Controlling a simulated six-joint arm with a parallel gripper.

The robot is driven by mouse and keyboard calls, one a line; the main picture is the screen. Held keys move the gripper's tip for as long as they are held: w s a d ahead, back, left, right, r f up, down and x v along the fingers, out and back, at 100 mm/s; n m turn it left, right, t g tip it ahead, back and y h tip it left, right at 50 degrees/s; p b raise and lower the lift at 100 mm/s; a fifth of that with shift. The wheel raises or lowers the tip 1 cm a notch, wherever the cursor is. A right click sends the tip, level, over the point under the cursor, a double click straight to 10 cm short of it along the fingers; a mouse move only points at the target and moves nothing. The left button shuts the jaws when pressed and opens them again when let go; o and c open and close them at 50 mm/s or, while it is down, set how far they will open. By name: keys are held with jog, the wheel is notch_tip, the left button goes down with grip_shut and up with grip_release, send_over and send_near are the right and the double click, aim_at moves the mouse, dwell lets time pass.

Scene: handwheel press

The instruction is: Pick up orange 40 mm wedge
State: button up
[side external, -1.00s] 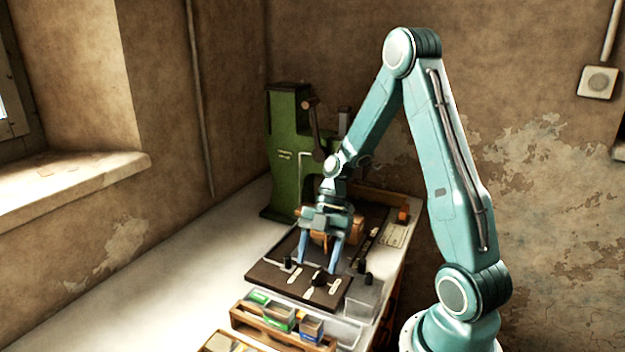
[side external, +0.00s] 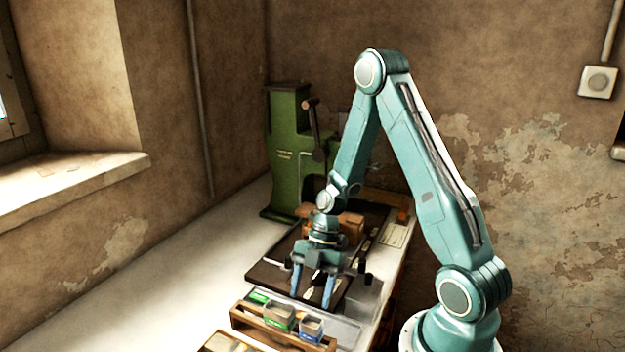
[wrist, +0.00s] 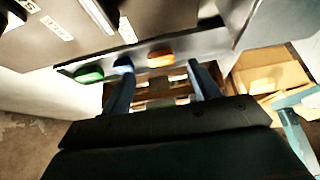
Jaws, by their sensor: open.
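In the wrist view, the orange wedge (wrist: 161,58) lies on a narrow grey strip, to the right of a blue piece (wrist: 123,65) and a green piece (wrist: 89,74). I cannot make it out in the side view. My gripper (side external: 311,299) points down, open and empty, over the front end of the dark board. In the wrist view, its two blue fingers (wrist: 160,66) appear on either side of the orange wedge. I cannot tell how far above it they are.
A wooden rack (side external: 240,319) with green and blue boxes stands in front of my gripper. The dark board (side external: 265,275) lies behind, with a green press (side external: 289,150) at the back. The pale bench top (side external: 170,290) is clear to the left.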

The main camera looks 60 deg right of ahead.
aim_at(308, 305)
jog(key=shift+x, duration=2.05)
jog(key=shift+r, duration=0.1)
jog(key=c, duration=1.1)
jog(key=shift+o, duration=0.2)
jog(key=shift+r, duration=0.15)
notch_tip(308, 305, up, 20)
jog(key=shift+f, duration=0.2)
